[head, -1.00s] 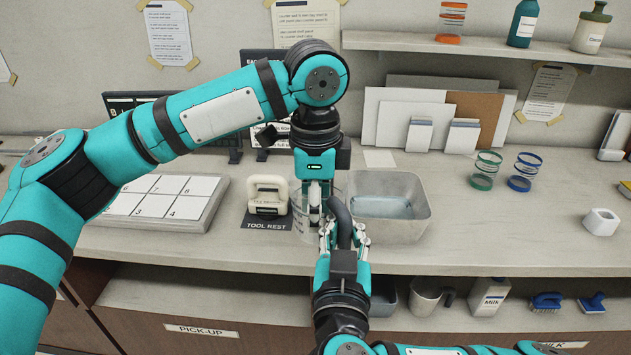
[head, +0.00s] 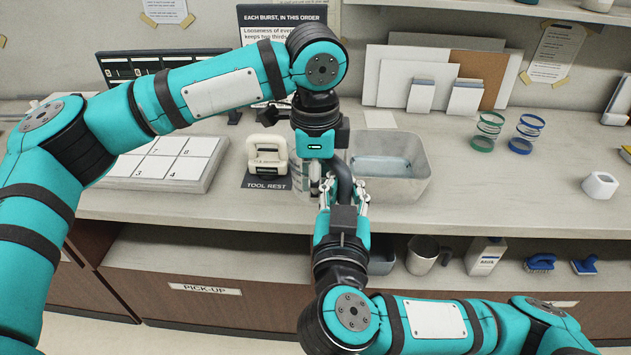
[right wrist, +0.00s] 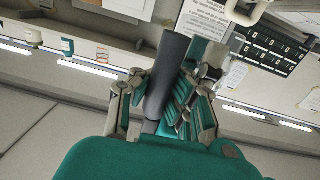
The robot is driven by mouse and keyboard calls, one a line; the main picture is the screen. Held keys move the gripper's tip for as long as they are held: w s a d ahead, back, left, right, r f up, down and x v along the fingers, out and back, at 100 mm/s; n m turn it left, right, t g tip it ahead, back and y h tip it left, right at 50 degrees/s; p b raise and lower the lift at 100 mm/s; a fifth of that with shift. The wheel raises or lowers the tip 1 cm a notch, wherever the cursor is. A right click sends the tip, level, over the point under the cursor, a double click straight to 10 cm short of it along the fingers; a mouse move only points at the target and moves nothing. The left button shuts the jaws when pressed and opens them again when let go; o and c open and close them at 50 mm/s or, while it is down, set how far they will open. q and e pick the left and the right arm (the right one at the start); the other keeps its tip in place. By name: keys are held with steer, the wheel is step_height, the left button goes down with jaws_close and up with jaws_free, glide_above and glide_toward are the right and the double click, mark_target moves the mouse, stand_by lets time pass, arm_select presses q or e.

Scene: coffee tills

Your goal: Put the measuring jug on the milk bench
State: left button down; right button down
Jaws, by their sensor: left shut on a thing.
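The clear measuring jug (head: 298,182) stands at the counter's front, mostly hidden behind my grippers. The right wrist view shows this gripper too (right wrist: 165,105). The sign (head: 562,304) on the right bench front is partly covered and unreadable now.
A cream tool (head: 267,160) on the tool rest and a numbered board (head: 165,160) lie left. Bare counter (head: 500,190) lies between.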

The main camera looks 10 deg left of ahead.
steer(key=c, duration=1.4)
jaws_free()
